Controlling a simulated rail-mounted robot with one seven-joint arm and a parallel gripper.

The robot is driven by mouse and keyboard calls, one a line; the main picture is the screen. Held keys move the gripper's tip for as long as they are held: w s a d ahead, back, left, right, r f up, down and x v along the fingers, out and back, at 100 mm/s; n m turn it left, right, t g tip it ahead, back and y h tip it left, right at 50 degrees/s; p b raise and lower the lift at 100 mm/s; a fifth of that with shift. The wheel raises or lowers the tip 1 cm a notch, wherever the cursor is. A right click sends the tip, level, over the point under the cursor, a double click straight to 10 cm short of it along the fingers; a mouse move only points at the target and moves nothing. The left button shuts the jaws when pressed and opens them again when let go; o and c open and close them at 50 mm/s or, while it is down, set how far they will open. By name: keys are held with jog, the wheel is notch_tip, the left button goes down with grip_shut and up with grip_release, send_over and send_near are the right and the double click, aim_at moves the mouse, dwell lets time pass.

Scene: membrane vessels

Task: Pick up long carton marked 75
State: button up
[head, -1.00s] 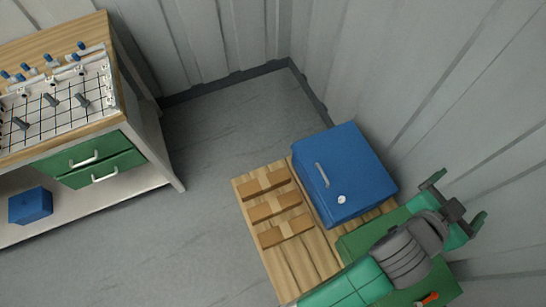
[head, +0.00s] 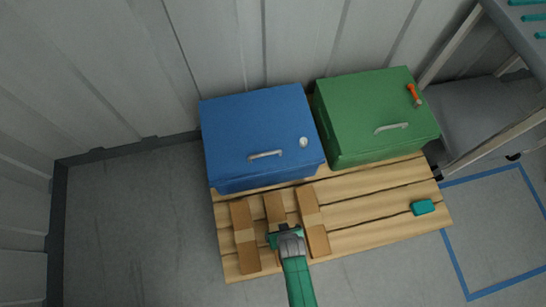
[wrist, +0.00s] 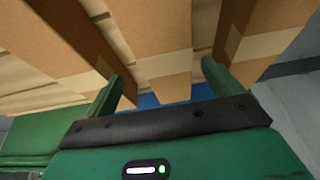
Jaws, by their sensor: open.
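Three long brown cartons lie side by side on a wooden pallet (head: 370,208): a left one (head: 245,240), a middle one (head: 274,205) and a right one (head: 313,222). No number is readable on any of them, so I cannot tell which is marked 75. My gripper (head: 286,235) is over the middle carton in the head view and hides part of it. In the wrist view my open gripper (wrist: 163,80) has a finger on either side of the middle carton (wrist: 155,35) in the picture. The gap to it is unclear.
A blue case (head: 240,125) and a green case (head: 350,110) stand at the pallet's back, near the wall. An orange-handled tool (head: 413,94) lies on the green case. A small teal box (head: 423,207) sits at the pallet's right. A metal-framed stand (head: 500,90) is beyond.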

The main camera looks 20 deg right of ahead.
aim_at(274, 207)
jog(key=shift+b+x, duration=0.45)
jog(key=shift+x, duration=0.5)
jog(key=shift+w+a+f, duration=0.15)
jog(key=shift+a, duration=0.05)
jog(key=b+x, duration=0.4)
jog(key=shift+a+f, duration=0.15)
jog(key=shift+f, duration=0.2)
jog(key=shift+w+f, duration=0.15)
jog(key=shift+f, duration=0.1)
jog(key=shift+r, duration=0.2)
jog(key=c, duration=1.3)
